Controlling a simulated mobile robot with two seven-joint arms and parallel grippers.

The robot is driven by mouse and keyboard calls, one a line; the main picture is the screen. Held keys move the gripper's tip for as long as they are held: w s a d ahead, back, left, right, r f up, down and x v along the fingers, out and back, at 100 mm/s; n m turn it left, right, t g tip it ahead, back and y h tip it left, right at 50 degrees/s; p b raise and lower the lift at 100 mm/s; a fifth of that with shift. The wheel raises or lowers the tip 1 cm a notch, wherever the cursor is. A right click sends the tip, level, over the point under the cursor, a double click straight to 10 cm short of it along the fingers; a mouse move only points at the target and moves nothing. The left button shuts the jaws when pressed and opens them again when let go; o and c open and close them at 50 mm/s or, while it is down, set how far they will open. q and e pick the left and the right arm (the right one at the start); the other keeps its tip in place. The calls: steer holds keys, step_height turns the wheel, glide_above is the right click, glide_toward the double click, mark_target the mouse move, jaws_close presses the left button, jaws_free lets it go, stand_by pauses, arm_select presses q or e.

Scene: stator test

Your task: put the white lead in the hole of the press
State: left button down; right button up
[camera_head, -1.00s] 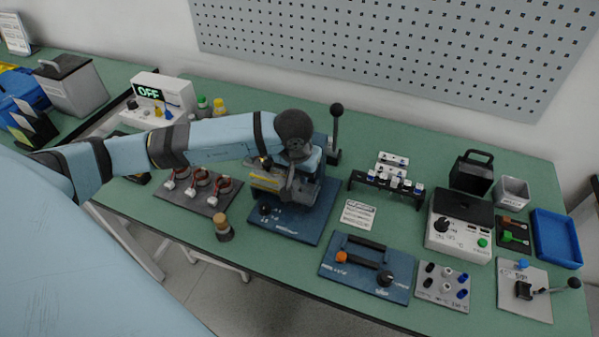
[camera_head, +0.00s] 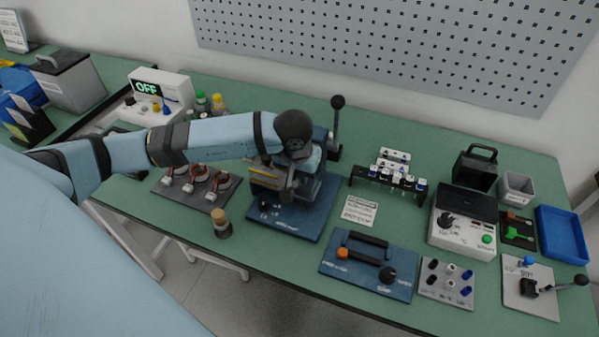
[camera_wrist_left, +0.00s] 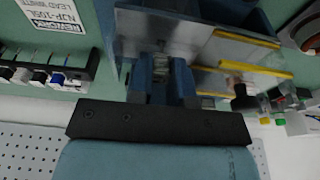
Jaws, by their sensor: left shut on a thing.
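The press has a dark blue base (camera_head: 285,222), a clear guard with yellow strips, and an upright black-knobbed lever (camera_head: 337,122) behind. In the head view my left arm reaches over the press, its wrist hiding much of it. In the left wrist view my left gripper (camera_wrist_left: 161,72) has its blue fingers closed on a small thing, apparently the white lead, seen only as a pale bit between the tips. The tips are at the press, beside the guard (camera_wrist_left: 240,50). The press hole is hidden, so I cannot tell whether the lead is in it. My right gripper is not in view.
A black rack (camera_head: 388,183) with white and blue pieces stands right of the press, a paper label (camera_head: 360,210) nearby. Test panels and a blue tray (camera_head: 562,235) fill the right.

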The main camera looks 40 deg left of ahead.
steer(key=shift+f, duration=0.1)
arm_select(q)
steer(key=shift+f+b, duration=1.05)
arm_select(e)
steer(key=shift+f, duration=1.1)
arm_select(q)
steer(key=c, duration=1)
jaws_free()
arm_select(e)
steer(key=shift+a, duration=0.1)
arm_select(q)
steer(key=shift+r, duration=0.65)
steer(key=s+r, duration=0.1)
steer(key=r, duration=0.7)
steer(key=s+r, duration=0.1)
steer(key=r, duration=0.3)
steer(key=shift+s+d+r, duration=0.25)
steer(key=shift+s+d, duration=0.1)
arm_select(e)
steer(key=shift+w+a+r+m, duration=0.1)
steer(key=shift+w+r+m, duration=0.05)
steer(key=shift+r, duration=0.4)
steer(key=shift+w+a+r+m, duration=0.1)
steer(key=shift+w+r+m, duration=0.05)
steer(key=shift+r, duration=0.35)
